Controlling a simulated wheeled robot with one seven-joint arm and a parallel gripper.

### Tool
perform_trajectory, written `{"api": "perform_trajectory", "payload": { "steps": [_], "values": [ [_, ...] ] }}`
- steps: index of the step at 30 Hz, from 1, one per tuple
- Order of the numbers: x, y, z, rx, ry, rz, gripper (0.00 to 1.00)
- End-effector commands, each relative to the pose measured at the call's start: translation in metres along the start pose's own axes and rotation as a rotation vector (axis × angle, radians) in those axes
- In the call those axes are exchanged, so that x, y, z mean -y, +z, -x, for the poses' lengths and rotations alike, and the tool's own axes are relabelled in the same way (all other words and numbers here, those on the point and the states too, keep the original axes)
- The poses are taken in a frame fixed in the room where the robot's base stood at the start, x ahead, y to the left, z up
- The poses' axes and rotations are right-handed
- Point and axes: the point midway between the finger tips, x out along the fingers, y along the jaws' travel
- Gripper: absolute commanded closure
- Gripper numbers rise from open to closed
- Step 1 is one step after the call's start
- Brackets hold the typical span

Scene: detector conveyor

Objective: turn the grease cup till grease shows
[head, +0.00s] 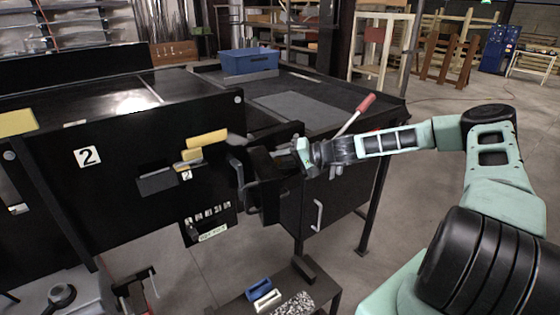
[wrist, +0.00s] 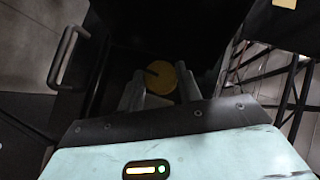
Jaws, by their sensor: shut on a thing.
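The grease cup (wrist: 168,78) shows in the wrist view as a round, brass-yellow face with a dark bar across it. It sits in a dark recess. My gripper (wrist: 163,83) has one finger on each side of the cup and is shut on it. No grease can be made out on or around the cup. In the head view my gripper (head: 302,158) reaches in from the right to the black bracket at the machine's end. The cup and fingertips are hidden there.
The black machine panel (head: 110,185) marked 2 fills the left. A red-handled lever (head: 364,104) stands close behind my forearm. A door handle (head: 318,215) sticks out below. A blue bin (head: 249,62) sits on top. Open floor lies to the right.

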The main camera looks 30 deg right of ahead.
Motion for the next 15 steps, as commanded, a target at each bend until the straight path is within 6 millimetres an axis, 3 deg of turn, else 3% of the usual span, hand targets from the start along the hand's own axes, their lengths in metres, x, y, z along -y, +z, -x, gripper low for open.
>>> {"api": "perform_trajectory", "payload": {
  "steps": [15],
  "values": [
    [-0.0108, 0.0017, -0.0018, -0.003, -0.167, -0.166, 0.88]
  ]
}}
